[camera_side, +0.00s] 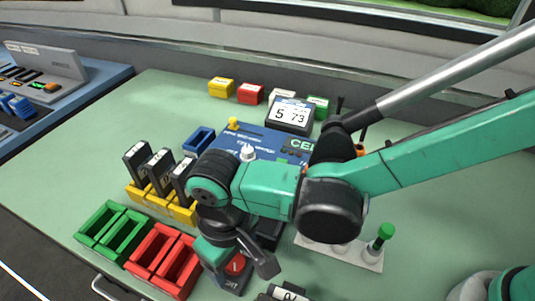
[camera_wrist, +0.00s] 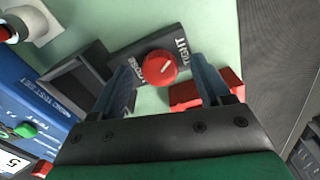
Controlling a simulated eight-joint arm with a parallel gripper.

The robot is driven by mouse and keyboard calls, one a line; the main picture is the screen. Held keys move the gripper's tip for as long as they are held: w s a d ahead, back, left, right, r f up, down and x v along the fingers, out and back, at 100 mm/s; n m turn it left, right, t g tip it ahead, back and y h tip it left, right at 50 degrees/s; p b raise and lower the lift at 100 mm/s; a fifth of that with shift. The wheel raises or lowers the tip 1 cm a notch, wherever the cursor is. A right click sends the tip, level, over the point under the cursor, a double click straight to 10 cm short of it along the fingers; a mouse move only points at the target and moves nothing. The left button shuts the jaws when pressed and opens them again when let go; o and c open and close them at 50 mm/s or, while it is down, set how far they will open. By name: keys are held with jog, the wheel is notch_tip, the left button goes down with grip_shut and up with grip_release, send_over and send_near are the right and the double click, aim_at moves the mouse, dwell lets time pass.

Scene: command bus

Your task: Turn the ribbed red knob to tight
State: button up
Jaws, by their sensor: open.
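The red knob (camera_wrist: 160,67) sits on a dark grey plate (camera_wrist: 125,51) marked TIGHT and LOOSE. A white line on its face slants toward the upper right. My gripper (camera_wrist: 163,66) is open, with one finger on either side of the knob in the wrist view. A gap shows on both sides, and no contact is visible. In the side view my gripper (camera_side: 247,254) is just above the knob.
Red bins (camera_side: 163,258) and green bins (camera_side: 114,229) stand left of the knob, with yellow holders (camera_side: 160,201) behind them. A blue panel (camera_side: 265,140) lies behind my arm. A white base with a green-topped post (camera_side: 383,238) stands to the right.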

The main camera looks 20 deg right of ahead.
aim_at(235, 261)
grip_shut()
jog(key=shift+m, duration=3.1)
grip_release()
jog(key=shift+r, duration=2.85)
